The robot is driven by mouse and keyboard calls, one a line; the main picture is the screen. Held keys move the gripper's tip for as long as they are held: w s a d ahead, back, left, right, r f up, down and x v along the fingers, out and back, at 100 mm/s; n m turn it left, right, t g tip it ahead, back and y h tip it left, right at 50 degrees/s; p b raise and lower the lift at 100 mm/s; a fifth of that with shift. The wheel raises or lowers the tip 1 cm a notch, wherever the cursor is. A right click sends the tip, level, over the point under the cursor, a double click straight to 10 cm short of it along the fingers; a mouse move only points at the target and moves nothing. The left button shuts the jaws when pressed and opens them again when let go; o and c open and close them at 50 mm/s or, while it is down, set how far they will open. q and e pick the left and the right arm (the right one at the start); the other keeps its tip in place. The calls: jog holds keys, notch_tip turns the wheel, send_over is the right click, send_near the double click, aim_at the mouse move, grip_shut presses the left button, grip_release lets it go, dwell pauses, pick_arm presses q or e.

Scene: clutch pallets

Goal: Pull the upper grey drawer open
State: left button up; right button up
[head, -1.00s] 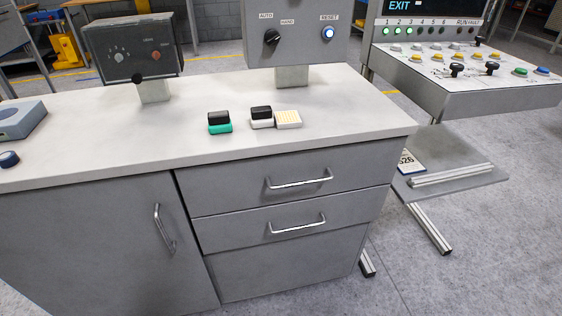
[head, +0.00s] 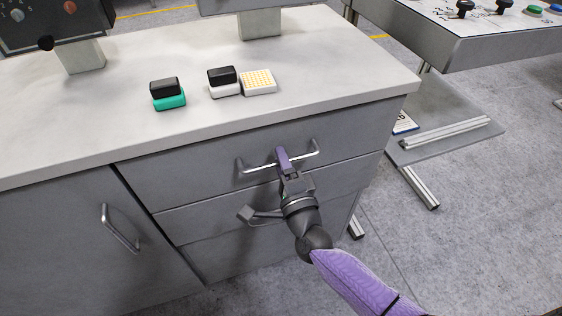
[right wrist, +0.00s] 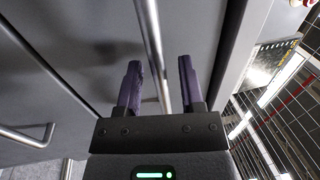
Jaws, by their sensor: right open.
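The upper grey drawer (head: 215,178) is shut, flush in the grey cabinet under the worktop. Its silver bar handle (head: 258,166) runs across the drawer front. My right gripper (head: 283,156) is at the middle of this handle, and its fingers hide a short piece of the bar. In the right wrist view, the handle (right wrist: 152,45) passes between the two purple fingers (right wrist: 160,85). The fingers are open, with a gap on each side of the bar. My left gripper is not in view.
A lower drawer (head: 190,218) sits below, its handle mostly hidden by my right gripper. A cabinet door handle (head: 120,230) is at left. Stamps (head: 168,96) and a dotted block (head: 259,82) stand on the worktop (head: 320,75). A console stand (head: 450,145) is at right.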

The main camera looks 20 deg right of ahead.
grip_shut()
dwell(1.0)
dwell(0.4)
